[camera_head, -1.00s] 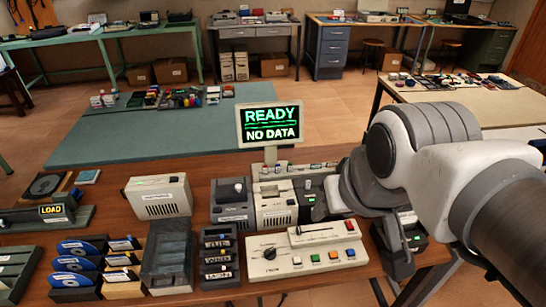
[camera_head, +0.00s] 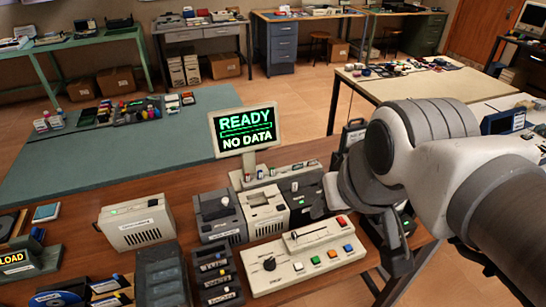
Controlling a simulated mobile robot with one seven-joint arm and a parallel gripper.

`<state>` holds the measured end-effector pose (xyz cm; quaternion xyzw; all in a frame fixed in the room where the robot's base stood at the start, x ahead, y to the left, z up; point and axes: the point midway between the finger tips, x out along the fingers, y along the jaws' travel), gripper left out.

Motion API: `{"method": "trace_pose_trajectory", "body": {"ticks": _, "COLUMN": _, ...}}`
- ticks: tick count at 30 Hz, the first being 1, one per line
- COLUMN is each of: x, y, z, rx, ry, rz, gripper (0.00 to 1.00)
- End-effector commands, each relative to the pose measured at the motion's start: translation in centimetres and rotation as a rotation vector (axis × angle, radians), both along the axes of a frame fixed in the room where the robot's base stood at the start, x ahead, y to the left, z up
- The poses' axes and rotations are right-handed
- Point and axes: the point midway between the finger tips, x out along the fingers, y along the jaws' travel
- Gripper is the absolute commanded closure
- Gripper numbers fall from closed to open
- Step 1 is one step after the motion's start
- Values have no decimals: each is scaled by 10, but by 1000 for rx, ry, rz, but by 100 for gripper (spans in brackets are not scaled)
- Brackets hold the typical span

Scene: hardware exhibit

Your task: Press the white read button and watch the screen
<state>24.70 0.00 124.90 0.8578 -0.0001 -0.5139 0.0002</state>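The white button (camera_head: 298,267) is at the left of a row of coloured buttons on a cream control panel (camera_head: 262,284) on the brown table. It shows no cover or contact. The screen (camera_head: 245,130) stands upright behind the panel and reads "READY" and "NO DATA" in green and white. My gripper (camera_head: 392,250) is at the right of the panel, apart from the white button. My grey wrist partly hides it, and I cannot make out whether its fingers are open.
The panel also has a black knob (camera_head: 269,264), a slider and a red button (camera_head: 347,248). Grey and cream modules (camera_head: 264,213) stand behind it, and a cream box (camera_head: 137,222) is at left. Dark racks (camera_head: 162,272) stand left of the panel. Floor shows beyond the table.

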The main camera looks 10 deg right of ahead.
Motion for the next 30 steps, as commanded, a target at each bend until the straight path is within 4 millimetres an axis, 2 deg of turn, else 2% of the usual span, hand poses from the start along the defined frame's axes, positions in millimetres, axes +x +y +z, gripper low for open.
{"method": "trace_pose_trajectory", "body": {"ticks": 3, "x": 0, "y": 0, "z": 0, "rx": 0, "ry": 0, "rz": 0, "gripper": 53}}
{"method": "trace_pose_trajectory", "body": {"ticks": 11, "x": 0, "y": 0, "z": 0, "rx": 0, "ry": 0, "rz": 0, "gripper": 100}}
{"method": "trace_pose_trajectory", "body": {"ticks": 30, "x": 0, "y": 0, "z": 0, "rx": 0, "ry": 0, "rz": 0, "gripper": 100}}
